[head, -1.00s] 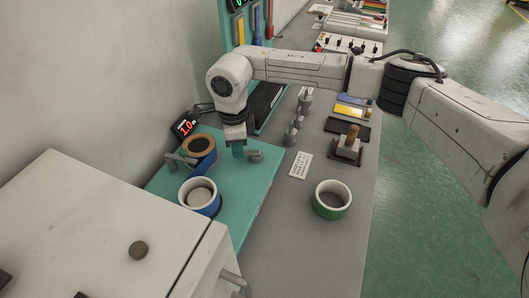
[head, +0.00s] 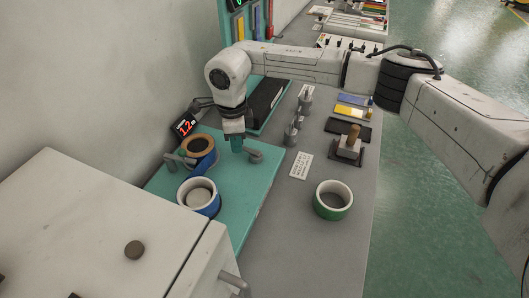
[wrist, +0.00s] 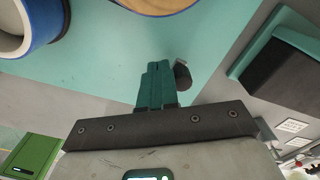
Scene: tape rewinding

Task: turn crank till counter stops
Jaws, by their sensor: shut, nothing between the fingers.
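The counter (head: 184,125) is a small dark display with red digits that seem to read 1.2. It stands behind a brown-cored reel with blue tape (head: 200,146) on the teal board (head: 255,182). A grey crank-like arm with a rounded end (head: 254,155) is right of the reel; another grey arm with a post (head: 178,162) is at its left. I cannot tell which is the crank. My gripper (head: 237,147) points down, its teal fingers shut and empty beside the right arm. In the wrist view a dark knob (wrist: 183,75) is close beside the fingertips (wrist: 157,72); contact is unclear.
A white-and-blue roll (head: 199,197) stands on the board's front part. A green-and-white roll (head: 333,200) and a label card (head: 301,165) are on the grey bench (head: 290,225). A white cabinet (head: 90,225) fills the near left. A wooden-handled block (head: 349,148) stands at right.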

